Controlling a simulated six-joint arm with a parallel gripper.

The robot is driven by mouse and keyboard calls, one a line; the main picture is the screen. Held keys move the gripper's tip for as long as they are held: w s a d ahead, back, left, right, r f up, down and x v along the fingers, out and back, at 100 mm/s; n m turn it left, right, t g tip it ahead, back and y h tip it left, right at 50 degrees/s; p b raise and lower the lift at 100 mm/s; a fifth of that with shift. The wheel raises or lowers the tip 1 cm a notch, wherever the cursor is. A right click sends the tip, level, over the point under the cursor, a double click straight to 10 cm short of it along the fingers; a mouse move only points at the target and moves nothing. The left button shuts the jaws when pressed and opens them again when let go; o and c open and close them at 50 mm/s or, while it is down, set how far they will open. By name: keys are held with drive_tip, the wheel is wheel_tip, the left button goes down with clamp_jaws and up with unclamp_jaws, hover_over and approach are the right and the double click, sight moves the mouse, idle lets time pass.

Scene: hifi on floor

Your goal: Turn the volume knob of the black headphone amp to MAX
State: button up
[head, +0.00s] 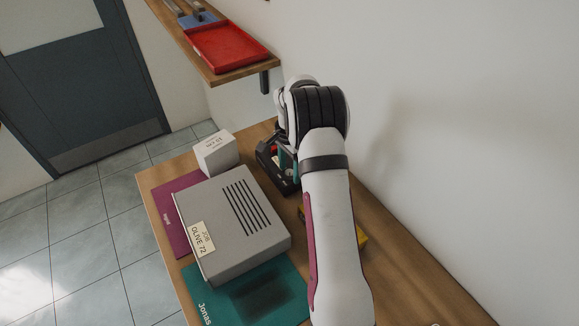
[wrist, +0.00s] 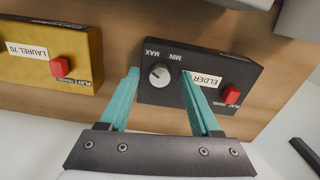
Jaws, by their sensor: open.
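The black headphone amp (wrist: 224,76) lies on the wooden table, labelled ELDER; it also shows in the head view (head: 268,158), partly hidden by my arm. Its round grey volume knob (wrist: 159,74) sits near the amp's left end in the wrist view, with MAX printed to its upper left and MIN to its upper right. The knob's pointer direction is too small to tell. My gripper (wrist: 160,73) is open, its teal fingers on either side of the knob with visible gaps, not closed on it.
A red PLAY switch (wrist: 232,95) is on the amp's right. A yellow box (wrist: 50,58) labelled LAUREL 70 lies left of it. In the head view a grey case (head: 220,240) and a white box (head: 216,153) stand close by. A shelf holds a red tray (head: 226,46).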

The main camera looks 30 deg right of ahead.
sight(290, 172)
wheel_tip(290, 172, up, 16)
idle(0.3)
drive_tip(key=shift+f, duration=0.1)
